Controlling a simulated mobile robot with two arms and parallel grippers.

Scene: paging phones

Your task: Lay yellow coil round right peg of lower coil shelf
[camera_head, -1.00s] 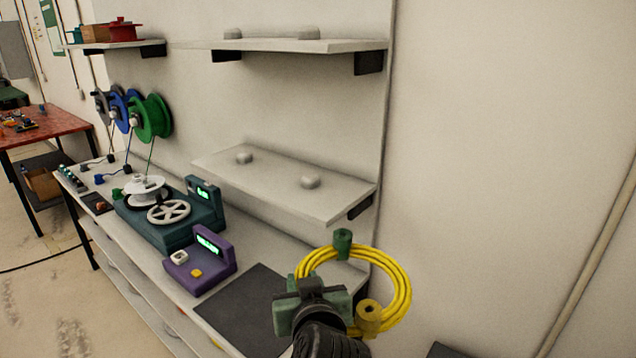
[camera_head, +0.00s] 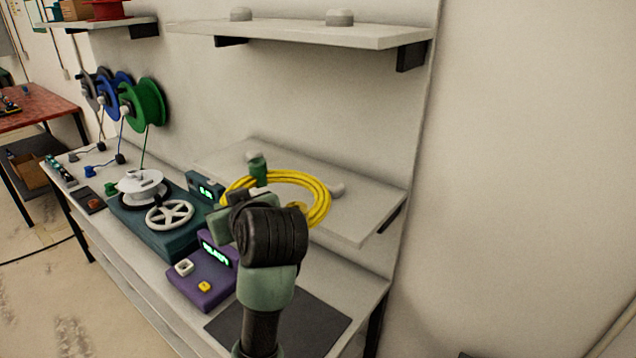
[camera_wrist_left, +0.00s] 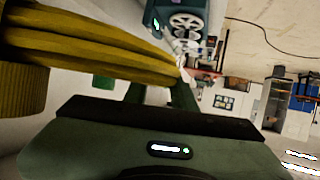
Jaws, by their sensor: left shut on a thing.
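The yellow coil (camera_head: 318,190) is a ring of several strands with a green piece (camera_head: 258,170) on it. My left gripper (camera_head: 238,205) is shut on the coil's near left side. In the head view the coil overlaps the lower coil shelf (camera_head: 365,225); I cannot tell whether it touches the shelf. The right peg (camera_head: 338,189) shows just beside the coil's right edge, outside the ring in this view. The left peg is mostly hidden behind the green piece. In the left wrist view the coil (camera_wrist_left: 90,45) is close, at upper left. My right gripper is out of view.
The upper shelf (camera_head: 300,32) holds two bare pegs above. A teal machine (camera_head: 165,230) with a white reel and a purple device (camera_head: 205,280) stand on the bench at left. A dark mat (camera_head: 290,325) lies below. Coloured spools (camera_head: 143,103) hang on the wall.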

